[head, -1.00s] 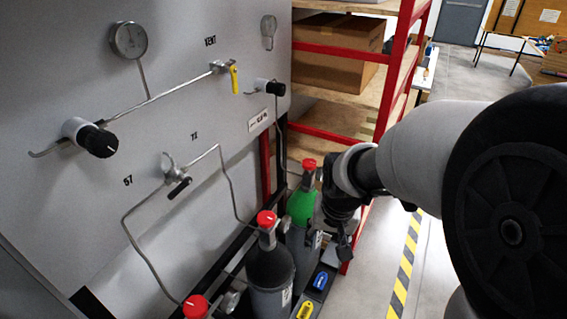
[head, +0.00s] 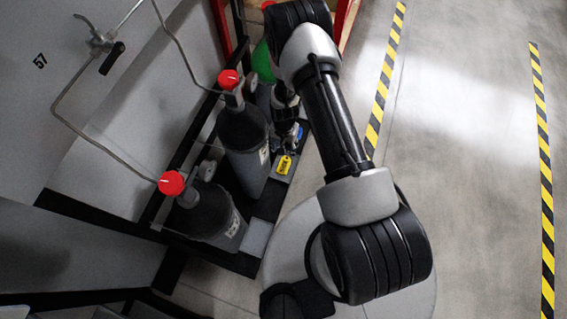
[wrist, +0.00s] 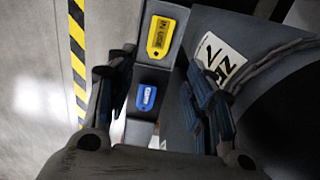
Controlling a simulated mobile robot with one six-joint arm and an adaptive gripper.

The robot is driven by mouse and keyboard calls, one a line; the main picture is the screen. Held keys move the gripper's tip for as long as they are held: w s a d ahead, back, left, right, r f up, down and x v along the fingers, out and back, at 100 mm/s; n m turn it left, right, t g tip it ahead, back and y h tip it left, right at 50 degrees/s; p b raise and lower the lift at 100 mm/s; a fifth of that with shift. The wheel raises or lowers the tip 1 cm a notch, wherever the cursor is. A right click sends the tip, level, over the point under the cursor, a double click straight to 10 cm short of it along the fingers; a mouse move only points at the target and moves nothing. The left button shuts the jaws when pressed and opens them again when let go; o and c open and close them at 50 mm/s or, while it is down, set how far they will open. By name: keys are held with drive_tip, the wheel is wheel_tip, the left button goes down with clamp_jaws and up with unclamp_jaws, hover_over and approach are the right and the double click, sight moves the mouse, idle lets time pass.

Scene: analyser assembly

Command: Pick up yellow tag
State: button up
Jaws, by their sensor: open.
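The yellow tag (head: 284,165) lies on a grey ledge beside the middle gas cylinder in the head view. In the wrist view the yellow tag (wrist: 161,37) lies flat, shows dark lettering like "IN USE", and has a hole at its lower end. My gripper (wrist: 157,78) is open, its two fingers left and right of the picture, with nothing held between them. The yellow tag appears just beyond the fingertips, near the top. In the head view my gripper (head: 291,143) is small and partly hidden by my arm, right by the tag.
A blue tag (wrist: 146,97) lies on the ledge between the fingers in the wrist view. A dark cylinder with a white label (wrist: 218,60) stands close at right. Grey cylinders (head: 242,140) with red caps line the panel. Open floor (head: 460,150) lies to the right.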

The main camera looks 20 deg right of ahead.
drive_tip(key=b, duration=0.4)
hover_over(284, 165)
wheel_tip(284, 165, down, 12)
drive_tip(key=shift+s+r, duration=0.1)
drive_tip(key=shift+r, duration=0.15)
wheel_tip(284, 165, down, 5)
drive_tip(key=b, duration=0.2)
drive_tip(key=shift+f+b, duration=0.15)
drive_tip(key=shift+b, duration=0.25)
drive_tip(key=shift+c, duration=0.5)
drive_tip(key=c, duration=0.7)
